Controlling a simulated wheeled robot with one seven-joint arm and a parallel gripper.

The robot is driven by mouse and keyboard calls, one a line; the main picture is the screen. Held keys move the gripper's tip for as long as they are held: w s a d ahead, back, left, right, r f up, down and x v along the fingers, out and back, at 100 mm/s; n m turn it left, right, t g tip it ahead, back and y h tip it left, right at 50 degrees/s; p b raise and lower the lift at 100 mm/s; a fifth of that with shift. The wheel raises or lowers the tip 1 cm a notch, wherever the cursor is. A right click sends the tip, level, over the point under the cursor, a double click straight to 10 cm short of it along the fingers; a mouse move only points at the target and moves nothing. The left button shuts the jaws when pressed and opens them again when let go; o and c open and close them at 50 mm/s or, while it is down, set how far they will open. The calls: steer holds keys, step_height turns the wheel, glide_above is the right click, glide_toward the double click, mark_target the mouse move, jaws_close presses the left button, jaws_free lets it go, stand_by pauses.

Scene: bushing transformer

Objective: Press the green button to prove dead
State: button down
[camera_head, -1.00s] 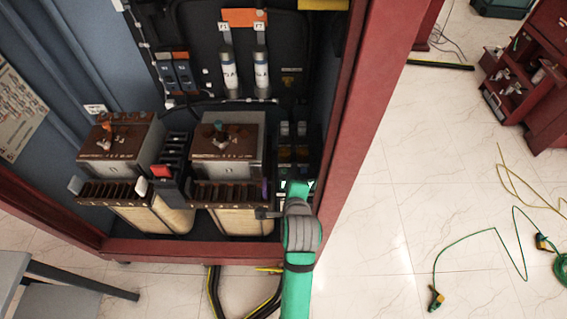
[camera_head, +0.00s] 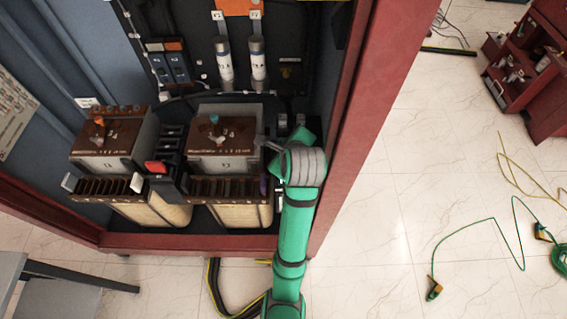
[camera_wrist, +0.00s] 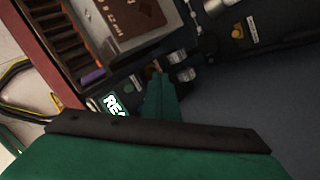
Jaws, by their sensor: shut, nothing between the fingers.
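In the wrist view, a small lit display (camera_wrist: 116,106) with white letters starting "REA" sits just left of my gripper (camera_wrist: 157,80). The gripper is green, shut and empty, and its tips point at the dark panel by several grey knob-like parts. Whether the tips touch anything is unclear. In the head view, my wrist is inside the right side of the open cabinet (camera_head: 345,140), right of the brown-topped transformer (camera_head: 224,130), and covers most of the panel there.
A second transformer (camera_head: 115,138) stands at the left in the cabinet. Two white cylindrical fuses (camera_head: 225,62) are on the back wall. A red cart (camera_head: 525,95) and a green cable (camera_head: 480,235) are on the floor at right. The tiled floor between is mostly clear.

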steer(key=shift+f, duration=0.1)
step_height(320, 180, down, 8)
steer(key=shift+s+d+r, duration=0.1)
steer(key=shift+f, duration=0.4)
stand_by(1.9)
steer(key=shift+f, duration=0.2)
steer(key=shift+f, duration=0.25)
